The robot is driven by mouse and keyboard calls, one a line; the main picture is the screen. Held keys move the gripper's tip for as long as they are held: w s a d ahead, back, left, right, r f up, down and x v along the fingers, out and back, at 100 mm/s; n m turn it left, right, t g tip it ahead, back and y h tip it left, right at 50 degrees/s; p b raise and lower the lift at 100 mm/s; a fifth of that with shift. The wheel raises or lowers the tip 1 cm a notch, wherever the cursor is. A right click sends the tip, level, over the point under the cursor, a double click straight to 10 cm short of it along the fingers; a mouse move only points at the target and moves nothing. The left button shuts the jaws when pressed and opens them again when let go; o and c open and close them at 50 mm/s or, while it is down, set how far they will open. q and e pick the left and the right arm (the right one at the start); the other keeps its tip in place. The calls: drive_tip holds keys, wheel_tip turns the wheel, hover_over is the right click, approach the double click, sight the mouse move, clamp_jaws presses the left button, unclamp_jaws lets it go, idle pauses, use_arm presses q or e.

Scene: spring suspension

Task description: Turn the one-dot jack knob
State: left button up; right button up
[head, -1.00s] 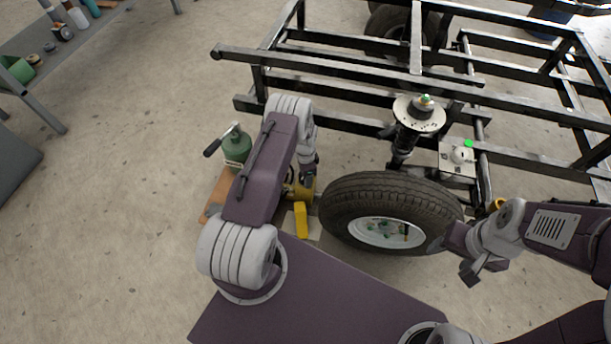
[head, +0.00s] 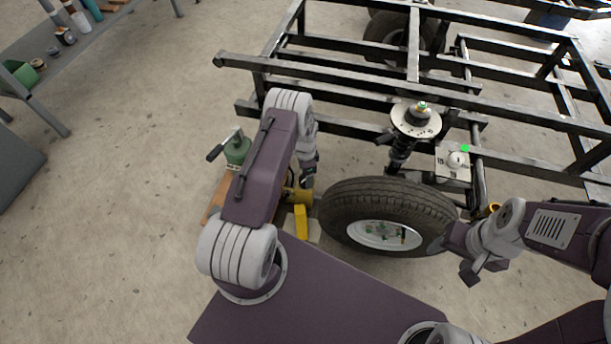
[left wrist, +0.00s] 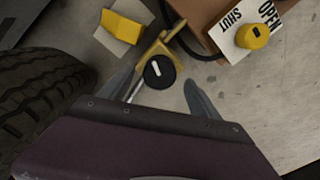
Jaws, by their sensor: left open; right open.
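In the left wrist view a round black knob (left wrist: 159,72) with a white bar sits on a yellow jack part (left wrist: 166,45). I cannot make out any dots on it. My left gripper (left wrist: 163,92) is open, with one finger on each side of the knob's near side and gaps to both. In the head view the left gripper (head: 307,180) is mostly hidden by its arm, above the yellow jack (head: 292,195). A second, yellow knob (left wrist: 253,36) sits on a white OPEN/SHUT plate (left wrist: 268,25). My right gripper (head: 471,276) is open and empty, right of the wheel.
A yellow block (head: 301,221) lies beside the jack. A green bottle-like unit (head: 236,150) stands left of my left arm. The black frame (head: 340,80) spans the back. Open floor lies at left.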

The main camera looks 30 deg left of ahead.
use_arm(q)
wheel_tip(320, 180, up, 5)
drive_tip(key=shift+p, duration=0.95)
use_arm(e)
wheel_tip(320, 180, up, 3)
drive_tip(key=shift+r, duration=0.1)
use_arm(q)
drive_tip(key=shift+d, duration=0.1)
